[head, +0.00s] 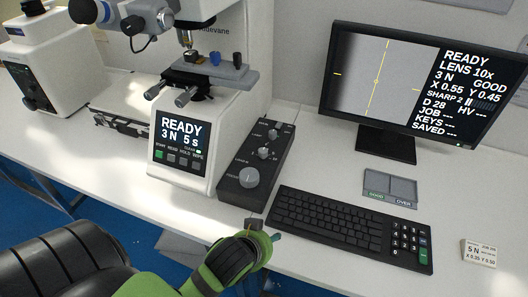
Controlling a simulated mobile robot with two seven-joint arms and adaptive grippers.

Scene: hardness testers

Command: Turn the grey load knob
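A black control box (255,165) stands right of the tester, with a large round grey knob (249,177) at its near end. Two smaller grey knobs sit farther back on it, a middle one (264,153) and a far one (273,134). The small labels are hard to read, so I cannot tell for sure which is the load knob. The tester's display (181,136) reads READY, 3 N, 5 s. My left gripper (264,231) is in front of the box's near end, apart from the knobs. Its finger gap is unclear. My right gripper is not in view.
A keyboard (340,218) lies right of the box. Behind it are a two-part tray (390,187) and a monitor (420,85) showing 3 N. The stage handles (186,97) overhang left of the box.

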